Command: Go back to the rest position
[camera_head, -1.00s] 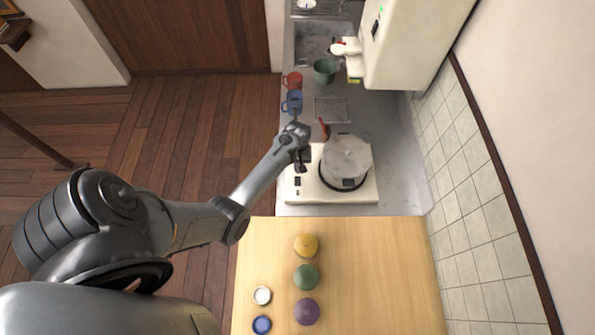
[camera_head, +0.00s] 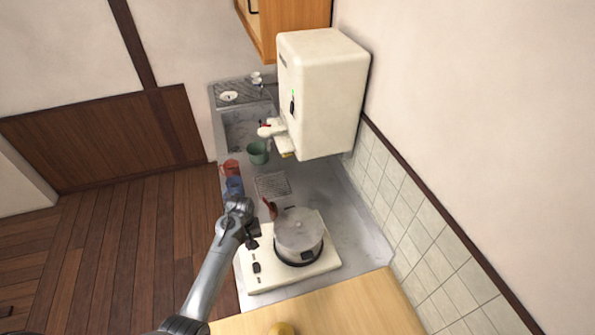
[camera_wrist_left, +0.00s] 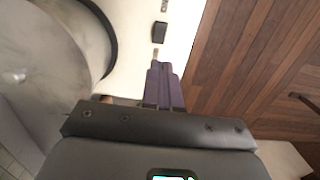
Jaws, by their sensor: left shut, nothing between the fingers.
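My left gripper (camera_head: 251,239) hangs over the left edge of the white stove (camera_head: 306,281), to the left of the pot. Its arm comes in from the bottom left. In the left wrist view its fingers (camera_wrist_left: 164,85) are together with nothing between them. The lidded pot (camera_head: 299,234) stands on the stove and also shows at the left of the wrist view (camera_wrist_left: 45,45), apart from the fingers. My right gripper is in neither view.
A red mug (camera_head: 230,167), a blue mug (camera_head: 234,187) and a green cup (camera_head: 258,152) stand on the counter behind the stove. A white wall unit (camera_head: 322,90) overhangs the back. A wooden table (camera_head: 345,308) adjoins the front. The floor at left is clear.

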